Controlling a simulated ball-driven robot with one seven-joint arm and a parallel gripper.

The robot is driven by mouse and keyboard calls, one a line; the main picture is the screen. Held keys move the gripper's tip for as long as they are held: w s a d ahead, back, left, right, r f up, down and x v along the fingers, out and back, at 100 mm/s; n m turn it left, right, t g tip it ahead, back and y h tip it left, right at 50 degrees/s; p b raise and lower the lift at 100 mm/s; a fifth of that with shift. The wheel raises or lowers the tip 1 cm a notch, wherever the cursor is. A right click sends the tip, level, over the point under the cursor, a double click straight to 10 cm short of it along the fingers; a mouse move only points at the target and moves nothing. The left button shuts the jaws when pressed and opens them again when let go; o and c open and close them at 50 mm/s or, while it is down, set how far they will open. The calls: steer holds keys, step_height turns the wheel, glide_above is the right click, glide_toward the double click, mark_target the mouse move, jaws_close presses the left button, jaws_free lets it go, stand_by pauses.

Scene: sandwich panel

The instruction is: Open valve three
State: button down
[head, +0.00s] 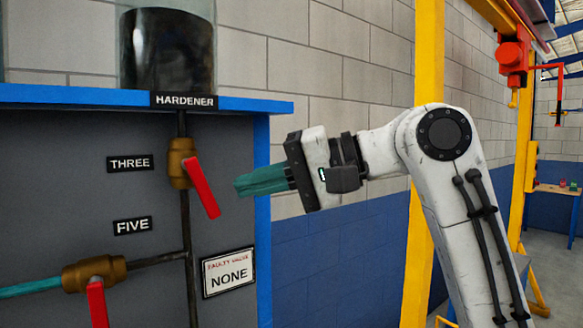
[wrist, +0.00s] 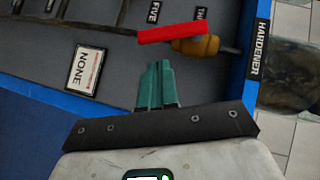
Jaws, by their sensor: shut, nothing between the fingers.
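Valve three (head: 181,158) is a brass body on a dark vertical pipe, beside the label THREE (head: 130,164). Its red handle (head: 202,188) slants down to the right, tilted off the pipe's line. My gripper (head: 240,186) is to the right of the handle in the head view, its teal fingers together and empty, pointing left at it. In the wrist view my gripper (wrist: 157,68) points up at the red handle (wrist: 172,32), with a small gap visible.
Valve five (head: 94,274), with a red handle (head: 97,304) hanging down, sits lower left. A FAULTY VALVE sign (head: 228,271) reads NONE. The HARDENER tank (head: 167,55) stands above on the blue-edged panel frame (head: 262,215). A yellow post (head: 428,60) stands behind my arm.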

mark_target(212, 206)
steer(key=shift+s+a+f, duration=0.25)
steer(key=shift+s+a, duration=0.1)
steer(key=shift+a, duration=0.15)
steer(key=shift+s+a+f, duration=0.2)
steer(key=shift+s+a, duration=0.1)
steer(key=shift+a, duration=0.15)
steer(key=shift+s+a+f+m+y+p, duration=0.25)
steer(key=shift+a+f+m+y+p, duration=0.25)
steer(key=shift+m+y, duration=0.3)
steer(key=shift+s+a+f+m+y+p, duration=0.25)
steer(key=shift+f+m+y+p, duration=0.2)
steer(key=shift+m+y+p, duration=0.25)
